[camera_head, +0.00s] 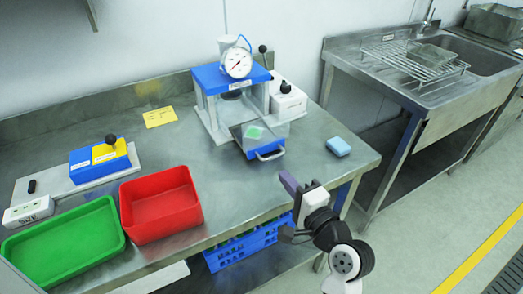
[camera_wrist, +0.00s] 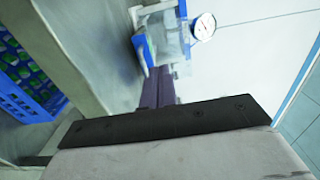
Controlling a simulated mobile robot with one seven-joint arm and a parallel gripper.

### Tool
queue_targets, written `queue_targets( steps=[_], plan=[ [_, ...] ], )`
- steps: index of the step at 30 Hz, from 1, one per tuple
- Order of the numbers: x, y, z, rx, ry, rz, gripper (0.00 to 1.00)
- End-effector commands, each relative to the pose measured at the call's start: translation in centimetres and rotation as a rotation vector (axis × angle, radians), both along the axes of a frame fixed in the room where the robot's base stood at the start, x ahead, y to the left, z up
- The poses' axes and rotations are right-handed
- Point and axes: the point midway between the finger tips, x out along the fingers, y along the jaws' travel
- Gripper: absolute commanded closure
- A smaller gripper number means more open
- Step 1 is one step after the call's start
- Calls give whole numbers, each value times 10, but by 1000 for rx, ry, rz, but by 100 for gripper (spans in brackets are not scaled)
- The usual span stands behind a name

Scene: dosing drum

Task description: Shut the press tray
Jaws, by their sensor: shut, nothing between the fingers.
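The press (camera_head: 234,92) stands at the back of the steel table, with a blue top and a round gauge (camera_head: 237,63). My gripper (camera_head: 287,183) is shut and empty. It is in front of the tray and to its right, near the table's front edge, apart from the handle. In the wrist view the purple fingers (camera_wrist: 158,88) are together, and the press (camera_wrist: 167,32) shows beyond them, partly cut off.
A red bin (camera_head: 160,204) and a green bin (camera_head: 66,240) stand at the left. A blue crate (camera_head: 245,247) is below the table. The tabletop between red bin and tray is clear.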

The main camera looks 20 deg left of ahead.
Motion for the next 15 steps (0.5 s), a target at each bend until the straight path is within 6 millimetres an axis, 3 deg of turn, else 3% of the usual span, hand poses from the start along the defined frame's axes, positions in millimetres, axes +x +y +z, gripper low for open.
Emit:
queue_targets(
  steps=[15],
  plan=[
    [60, 79, 4, 3, -1, 1, 100]
  ],
)
